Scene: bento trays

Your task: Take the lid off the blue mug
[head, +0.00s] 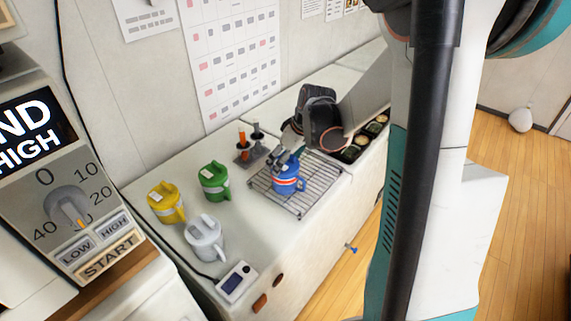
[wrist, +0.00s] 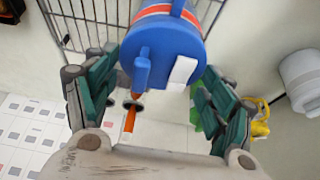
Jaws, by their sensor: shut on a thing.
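The blue mug (head: 289,185) stands on a wire rack (head: 322,178) on the counter and has a red-orange and white band. Its blue lid (wrist: 160,52) faces the wrist camera, with a raised blue fin and a white tab on top. My gripper (head: 284,160) is at the top of the mug in the head view and partly hides the lid. In the wrist view its two fingers (wrist: 162,82) lie on either side of the lid, shut on it. The lid appears seated on the mug; any gap between them is not visible.
A green mug (head: 215,181), a yellow mug (head: 166,203) and a white mug (head: 205,238) stand left of the rack. A holder with orange- and black-handled tools (head: 250,147) is behind it. A small display device (head: 237,283) lies near the front edge. Bento trays (head: 364,140) are at right.

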